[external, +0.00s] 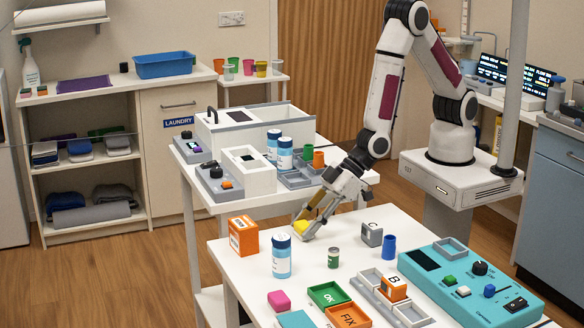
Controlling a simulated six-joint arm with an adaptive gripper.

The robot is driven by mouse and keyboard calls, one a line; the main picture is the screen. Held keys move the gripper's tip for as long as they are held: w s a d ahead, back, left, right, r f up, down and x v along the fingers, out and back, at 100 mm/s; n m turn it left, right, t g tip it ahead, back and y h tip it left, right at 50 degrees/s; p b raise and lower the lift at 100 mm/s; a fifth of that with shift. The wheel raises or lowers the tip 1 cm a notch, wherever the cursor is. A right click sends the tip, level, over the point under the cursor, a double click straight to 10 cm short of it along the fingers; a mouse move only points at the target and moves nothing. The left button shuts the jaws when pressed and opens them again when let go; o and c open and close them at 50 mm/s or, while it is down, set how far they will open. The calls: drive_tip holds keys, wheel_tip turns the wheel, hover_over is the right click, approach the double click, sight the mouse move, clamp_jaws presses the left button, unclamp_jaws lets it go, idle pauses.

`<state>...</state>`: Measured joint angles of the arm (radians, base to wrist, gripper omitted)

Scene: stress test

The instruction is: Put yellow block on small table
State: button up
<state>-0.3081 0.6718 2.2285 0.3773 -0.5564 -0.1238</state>
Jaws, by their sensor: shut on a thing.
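The yellow block (301,226) is at the far left part of the white front table (228,262). My gripper (307,228) points down and to the left and is shut on it. The fingers partly cover the block. I cannot tell whether the block touches the table top. A small white table (268,79) with several coloured cups on it stands at the back, beside the laundry cabinet. Another white table (222,207) with equipment stands behind the front table.
Near my gripper are an orange box (243,236), a blue bottle (282,256), a small green can (333,258), a grey C block (372,235) and a blue cup (388,247). A teal panel (440,272) and trays fill the front table's right and near parts.

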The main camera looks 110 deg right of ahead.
sight(306, 223)
drive_tip(key=shift+r, duration=0.15)
drive_tip(key=shift+r, duration=4.8)
drive_tip(key=shift+d+f, duration=0.1)
drive_tip(key=shift+d, duration=0.1)
drive_tip(key=shift+s+d+f, duration=0.2)
drive_tip(key=shift+s+d, duration=0.15)
drive_tip(key=shift+s, duration=0.05)
drive_tip(key=s+d+r+m+h, duration=0.3)
drive_tip(key=s+d+r, duration=0.2)
drive_tip(key=d+r, duration=0.3)
drive_tip(key=shift+d+r+m, duration=0.15)
drive_tip(key=shift+d+m, duration=0.25)
drive_tip(key=shift+d, duration=1.3)
